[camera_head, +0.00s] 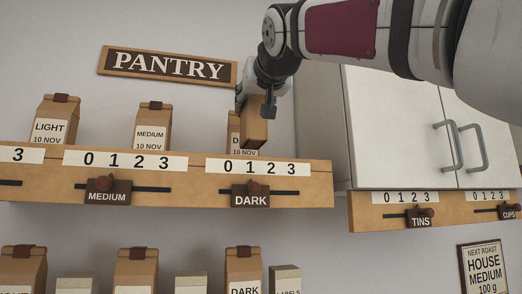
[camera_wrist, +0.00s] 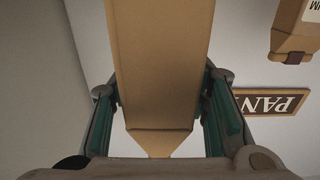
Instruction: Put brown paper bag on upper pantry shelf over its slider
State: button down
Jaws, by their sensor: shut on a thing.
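My gripper (camera_head: 258,98) is shut on a plain brown paper bag (camera_head: 255,125), held slightly tilted at the right end of the upper pantry shelf (camera_head: 318,175). In the wrist view the bag (camera_wrist: 160,70) fills the space between both fingers. Behind it in the head view stands a bag whose label (camera_head: 237,146) is partly covered; a "D" and "10 NOV" show. The DARK slider (camera_head: 250,196) sits below, near the 1. Whether the held bag touches the shelf or the bag behind, I cannot tell.
A MEDIUM bag (camera_head: 152,128) and a LIGHT bag (camera_head: 54,122) stand further left, with gaps between. The MEDIUM slider (camera_head: 107,191) is on the shelf front. A white cabinet (camera_head: 400,130) stands close at right. The PANTRY sign (camera_head: 165,66) hangs above. More bags (camera_head: 136,270) stand below.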

jog(key=shift+f+b, duration=0.5)
jog(key=shift+f, duration=1.2)
jog(key=shift+f, duration=0.2)
jog(key=c, duration=0.9)
grip_release()
jog(key=shift+r, duration=0.15)
